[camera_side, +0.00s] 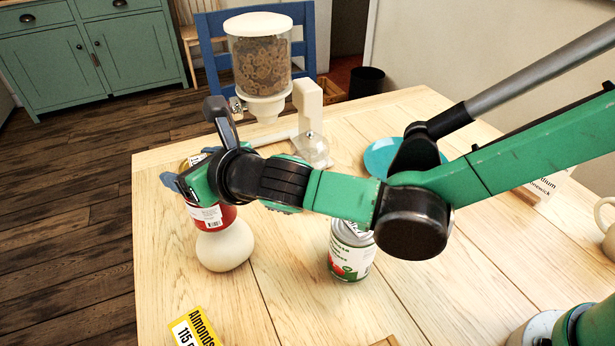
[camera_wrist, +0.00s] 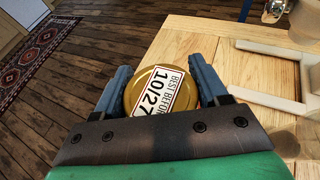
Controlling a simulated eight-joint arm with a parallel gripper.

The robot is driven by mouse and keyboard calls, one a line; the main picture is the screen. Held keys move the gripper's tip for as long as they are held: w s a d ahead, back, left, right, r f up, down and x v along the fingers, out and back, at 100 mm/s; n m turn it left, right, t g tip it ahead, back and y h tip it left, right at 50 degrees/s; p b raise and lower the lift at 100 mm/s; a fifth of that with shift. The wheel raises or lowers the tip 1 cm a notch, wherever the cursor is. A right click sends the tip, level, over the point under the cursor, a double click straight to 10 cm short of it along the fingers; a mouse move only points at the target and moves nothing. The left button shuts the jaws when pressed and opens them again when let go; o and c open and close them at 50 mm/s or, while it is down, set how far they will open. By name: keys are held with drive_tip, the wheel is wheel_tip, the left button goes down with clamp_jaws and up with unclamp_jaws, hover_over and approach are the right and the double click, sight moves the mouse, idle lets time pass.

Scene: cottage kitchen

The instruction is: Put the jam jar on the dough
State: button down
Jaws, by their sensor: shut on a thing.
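The jam jar (camera_side: 212,216) has a red label with a white patch and barcode. Its gold lid (camera_wrist: 150,96), with a "best before" sticker, shows in the wrist view between the two blue fingers. My gripper (camera_side: 190,168) is shut on the jar near its top and holds it upright. The dough (camera_side: 225,248) is a pale, rounded lump on the table, directly below the jar in the side view. The jar's base meets the dough's top in that view; I cannot tell whether it rests on it. The dough is hidden in the wrist view.
A tomato can (camera_side: 350,254) stands right of the dough, under my arm. A yellow almonds packet (camera_side: 194,330) lies at the front. A cereal dispenser (camera_side: 262,62) and a blue plate (camera_side: 381,156) are farther back. The table's left edge is close to the dough.

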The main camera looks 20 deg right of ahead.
drive_tip(key=shift+f, duration=1.05)
drive_tip(key=shift+c, duration=0.2)
unclamp_jaws()
drive_tip(key=shift+f, duration=0.1)
